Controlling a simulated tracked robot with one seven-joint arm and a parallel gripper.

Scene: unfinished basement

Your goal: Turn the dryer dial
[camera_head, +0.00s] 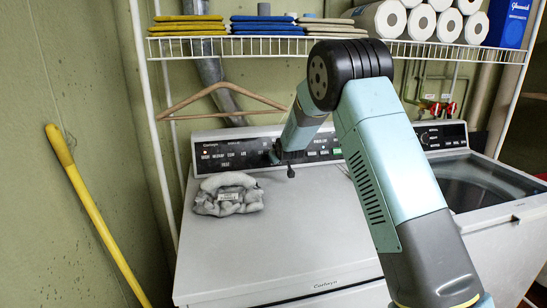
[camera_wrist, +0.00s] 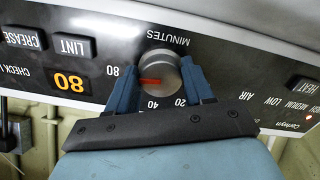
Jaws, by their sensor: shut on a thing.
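The dryer dial (camera_wrist: 160,72) is a round grey knob with a red pointer, on the black control panel (camera_wrist: 100,60) marked MINUTES, which appears upside down in the wrist view. The red pointer lies towards the left of the picture, between the printed 80 and 40. My gripper (camera_wrist: 160,78) has one blue finger on each side of the dial and is shut on it. In the head view my gripper (camera_head: 283,158) is at the middle of the dryer's back panel, and my arm hides the dial there. The white dryer (camera_head: 290,235) stands below.
A wooden hanger (camera_head: 222,90) hangs behind. A wire shelf (camera_head: 250,47) above holds folded cloths and paper rolls (camera_head: 382,20). Another machine (camera_head: 485,190) stands at right.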

